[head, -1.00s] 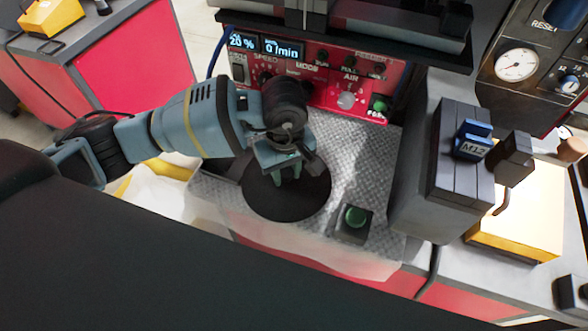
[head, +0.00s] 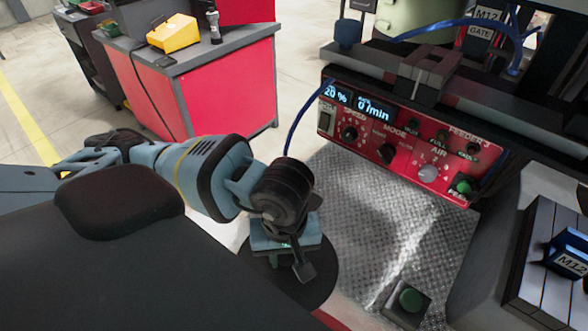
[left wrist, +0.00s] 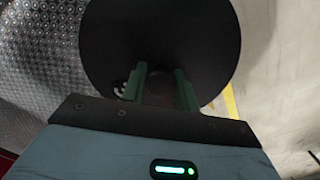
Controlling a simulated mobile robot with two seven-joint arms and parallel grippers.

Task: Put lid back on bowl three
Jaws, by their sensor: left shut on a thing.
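My left gripper (head: 288,255) is shut on a round black lid (head: 322,268) and holds it roughly flat at the left edge of a metal tread-plate top. In the left wrist view, the green fingers (left wrist: 160,85) reach onto the middle of the lid (left wrist: 115,45); the gripped part is hidden between them. My right gripper is not in view.
The red control panel (head: 395,140) with knobs stands behind the tread plate (head: 345,200). A green button box (head: 408,302) sits at the plate's front. A grey block with a blue M12 tag (head: 568,255) is at right. A blue hose (head: 440,25) crosses the top.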

